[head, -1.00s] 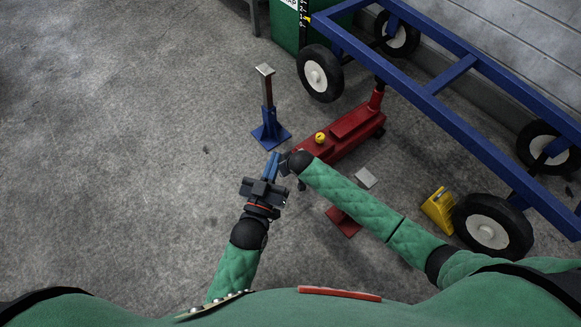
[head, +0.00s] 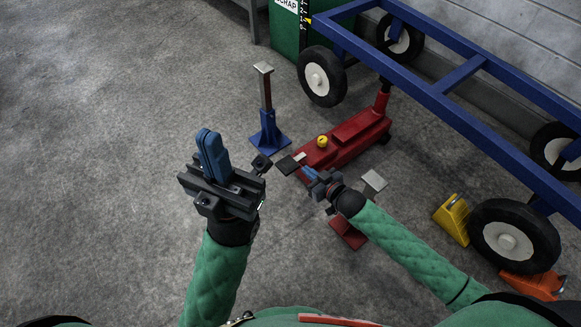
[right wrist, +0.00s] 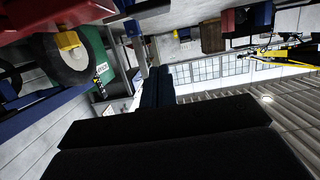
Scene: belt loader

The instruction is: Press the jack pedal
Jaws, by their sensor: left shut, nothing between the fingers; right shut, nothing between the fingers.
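The red floor jack (head: 352,136) lies at the centre of the head view, with a yellow cap (head: 322,141) on top. At its near left end is a flat dark pad (head: 287,165), which looks like the pedal. A small black block (head: 262,164) shows just left of the pad. My right gripper (head: 309,173) is shut and empty beside the pad's right side; I cannot tell if they touch. Its shut blue fingers also show in the right wrist view (right wrist: 156,88). My left gripper (head: 207,145) is shut and empty, raised left of the jack.
A blue jack stand (head: 268,139) stands left of the jack. A red stand (head: 347,233) with a pale top (head: 374,182) is near my right forearm. The blue cart frame (head: 450,112), yellow chock (head: 452,220) and orange chock (head: 535,285) are right. Floor at left is clear.

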